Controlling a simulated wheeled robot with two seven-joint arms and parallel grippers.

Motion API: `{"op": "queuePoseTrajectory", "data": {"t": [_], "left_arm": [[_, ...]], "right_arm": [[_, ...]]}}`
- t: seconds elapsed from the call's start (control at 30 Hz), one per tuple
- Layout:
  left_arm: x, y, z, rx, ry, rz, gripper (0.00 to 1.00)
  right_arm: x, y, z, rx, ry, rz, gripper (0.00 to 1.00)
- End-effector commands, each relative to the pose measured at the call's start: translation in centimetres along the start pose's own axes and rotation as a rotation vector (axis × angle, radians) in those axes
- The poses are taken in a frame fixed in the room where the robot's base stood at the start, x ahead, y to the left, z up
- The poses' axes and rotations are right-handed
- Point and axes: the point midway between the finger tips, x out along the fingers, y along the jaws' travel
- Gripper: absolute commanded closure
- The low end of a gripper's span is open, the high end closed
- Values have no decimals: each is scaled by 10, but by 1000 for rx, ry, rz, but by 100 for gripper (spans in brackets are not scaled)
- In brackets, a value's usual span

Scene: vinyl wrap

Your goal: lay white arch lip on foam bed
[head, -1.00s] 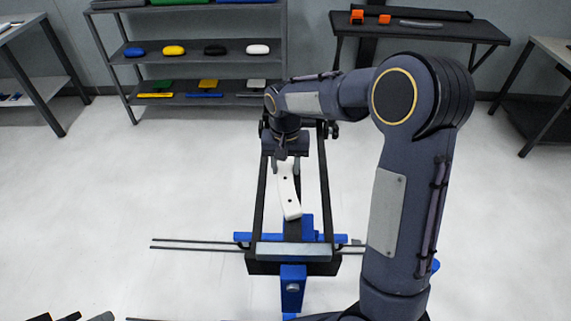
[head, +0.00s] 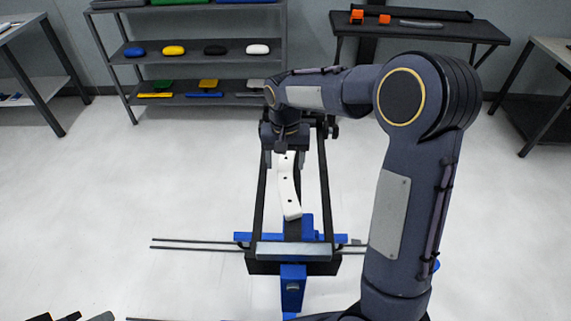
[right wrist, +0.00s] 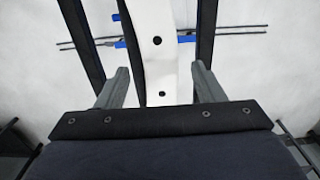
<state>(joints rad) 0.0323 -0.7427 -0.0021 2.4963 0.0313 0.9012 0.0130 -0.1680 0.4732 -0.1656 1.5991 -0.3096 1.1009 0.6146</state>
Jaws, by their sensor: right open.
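The white arch lip (head: 289,190), a slim curved piece with dark holes, lies lengthwise between two long black rails of the stand. A dark strip (head: 292,230) shows beneath its near end; I cannot tell whether this is the foam bed. My right gripper (head: 284,160) is open at the far end of the lip, one finger on each side. In the right wrist view the lip (right wrist: 155,55) runs between the spread fingers, with gaps on both sides. Dark parts cut off at the bottom left of the head view seem to be my left gripper (head: 70,317); its jaws cannot be made out.
The stand has a blue base (head: 292,285) and a grey block (head: 292,251) across its near end. Thin dark rods stick out to the left. A shelf rack (head: 195,62) with coloured pieces and a dark table (head: 420,28) stand at the back.

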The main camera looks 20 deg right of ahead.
Motion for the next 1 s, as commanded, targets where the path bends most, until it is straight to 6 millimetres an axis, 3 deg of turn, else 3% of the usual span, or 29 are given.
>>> {"op": "queuePoseTrajectory", "data": {"t": [0.2,0.43,0.6,1.0], "left_arm": [[0,0,0,0,0,0,72],[-2,1,-1,0,0,0,72],[-2,1,-1,0,0,0,72],[-2,1,-1,0,0,0,72]], "right_arm": [[-50,-1,0,0,4,-4,38],[-89,0,0,0,2,-2,38],[-101,0,0,0,-1,0,38],[-102,0,0,0,-1,0,38]]}}
